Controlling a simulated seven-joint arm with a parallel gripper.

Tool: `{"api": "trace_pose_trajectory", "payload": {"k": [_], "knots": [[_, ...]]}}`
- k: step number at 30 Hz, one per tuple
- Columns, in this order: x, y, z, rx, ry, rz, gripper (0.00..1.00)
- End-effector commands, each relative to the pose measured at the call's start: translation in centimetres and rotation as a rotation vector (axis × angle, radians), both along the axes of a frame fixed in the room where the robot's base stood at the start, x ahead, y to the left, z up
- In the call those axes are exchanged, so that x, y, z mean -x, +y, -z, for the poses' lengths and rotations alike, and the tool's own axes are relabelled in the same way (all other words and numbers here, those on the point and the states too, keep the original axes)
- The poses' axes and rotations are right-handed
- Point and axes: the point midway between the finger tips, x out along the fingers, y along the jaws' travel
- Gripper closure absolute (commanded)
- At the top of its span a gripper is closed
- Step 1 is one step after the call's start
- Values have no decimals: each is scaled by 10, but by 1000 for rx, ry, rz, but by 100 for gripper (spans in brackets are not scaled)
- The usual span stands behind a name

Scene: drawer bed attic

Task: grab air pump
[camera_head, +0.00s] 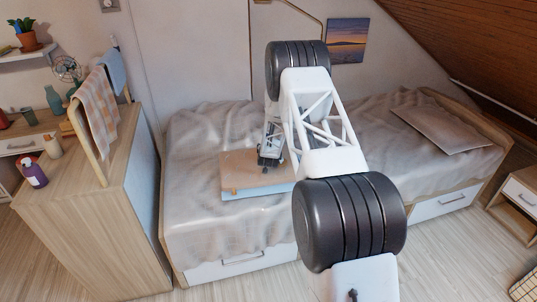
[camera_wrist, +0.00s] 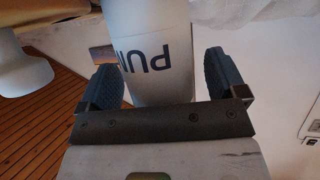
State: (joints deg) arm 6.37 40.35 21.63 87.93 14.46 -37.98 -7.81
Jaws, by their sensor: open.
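The air pump (camera_wrist: 155,50) is a pale grey rounded body with dark lettering that begins "PU", seen upside down in the wrist view. It lies between the two dark ribbed fingers of my gripper (camera_wrist: 160,72), one finger on each side. The fingers are apart; I cannot tell whether either touches the pump. In the head view my gripper (camera_head: 268,160) is small and dark, low over the bed by a brown board. The pump cannot be made out there, and my arm covers part of that area.
The brown board (camera_head: 240,172) lies on a light blue item (camera_head: 255,193) on the rumpled bed (camera_head: 205,135). A flat panel (camera_head: 440,128) lies at the bed's right. A wooden cabinet (camera_head: 125,215) stands at the left, with cloths on a rack (camera_head: 97,115). A sloped wooden ceiling (camera_head: 470,40) is at right.

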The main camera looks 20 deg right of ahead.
Motion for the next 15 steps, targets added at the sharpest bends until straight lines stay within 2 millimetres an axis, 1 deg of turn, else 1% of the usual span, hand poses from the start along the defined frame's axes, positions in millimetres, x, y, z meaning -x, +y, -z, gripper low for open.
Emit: {"api": "trace_pose_trajectory", "payload": {"k": [1,2,12,13,15], "knots": [[0,0,0,0,0,0,10],[0,0,0,0,0,0,13],[0,0,0,0,0,0,65],[0,0,0,0,0,0,67],[0,0,0,0,0,0,67]]}}
